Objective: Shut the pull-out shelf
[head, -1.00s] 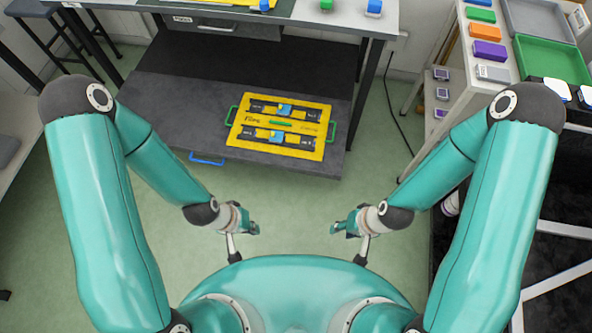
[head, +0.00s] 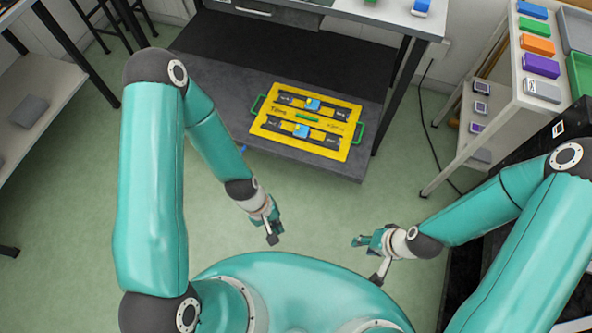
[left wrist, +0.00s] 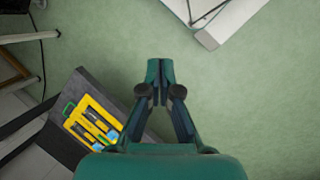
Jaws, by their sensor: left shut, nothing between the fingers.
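The pull-out shelf (head: 215,90) is a dark grey board standing out from under the workbench. A yellow tray (head: 348,103) with green handles lies on it, holding dark strips and blue pieces. A bit of the shelf's blue front handle (head: 246,148) shows beside my left arm, which hides the rest. My left gripper (head: 272,230) is shut and empty, in front of the shelf and apart from it. In the left wrist view the closed fingers (left wrist: 160,72) point over bare floor, and the shelf (left wrist: 100,87) is at left. My right gripper (head: 362,241) hangs apart from the shelf; its jaw opening is unclear.
The bench top (head: 400,20) is above the shelf, with a dark leg (head: 395,90) at right. A white rack (head: 535,90) with coloured boxes stands at right. A lower side shelf (head: 50,95) is at left. Green floor (head: 320,195) lies open before the shelf.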

